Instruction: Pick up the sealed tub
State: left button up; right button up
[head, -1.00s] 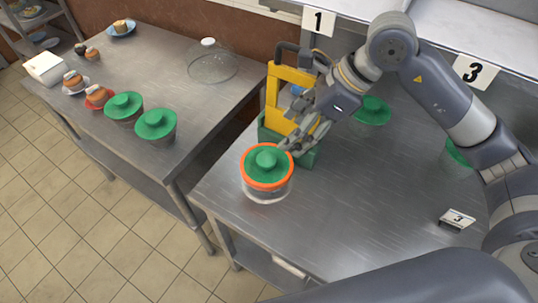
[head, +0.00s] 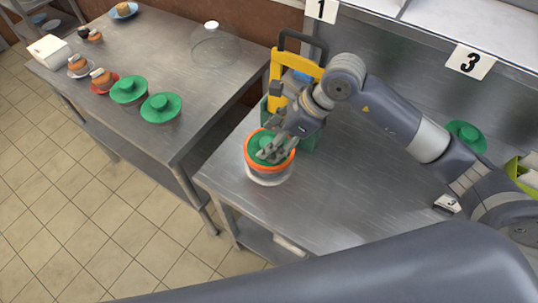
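The sealed tub (head: 270,178) has a clear body, an orange ring around its rim and a green lid (head: 258,139) with a round knob. It stands upright near the front left edge of the right-hand steel table. My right gripper (head: 267,153) is over the lid, with its fingers down at the knob. The fingers hide most of the knob, and I cannot tell whether they are closed on it. My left gripper is not in view.
A gap separates the tables. Another green lid (head: 466,135) is at the right.

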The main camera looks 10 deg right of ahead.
jog(key=c, duration=0.4)
grip_shut()
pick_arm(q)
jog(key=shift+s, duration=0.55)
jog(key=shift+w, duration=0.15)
pick_arm(e)
jog(key=shift+r, duration=0.15)
